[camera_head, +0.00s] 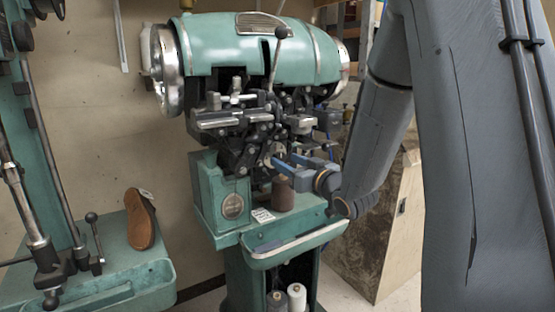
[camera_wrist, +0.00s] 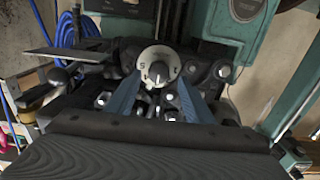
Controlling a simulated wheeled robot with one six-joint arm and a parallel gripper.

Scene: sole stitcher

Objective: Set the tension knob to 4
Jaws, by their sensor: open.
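The tension knob (camera_wrist: 159,64) is a pale round dial with a dark centre and dark marks on its rim. A mark like a 5 shows on its left side; the other marks and the setting are too small to read surely. My gripper (camera_wrist: 160,84) has its two blue fingers apart on either side of the knob's lower part, with the knob between or just beyond the tips; I cannot tell whether they touch it. In the head view my gripper (camera_head: 283,163) reaches left into the front of the green stitching machine (camera_head: 245,50), and the knob is mostly hidden there.
A brown spool (camera_head: 283,195) stands on the machine's shelf below my gripper. Metal levers and linkages (camera_head: 235,118) crowd above it. A brown shoe sole (camera_head: 140,219) stands on the green machine at left. A blue hose (camera_wrist: 68,40) hangs in the wrist view.

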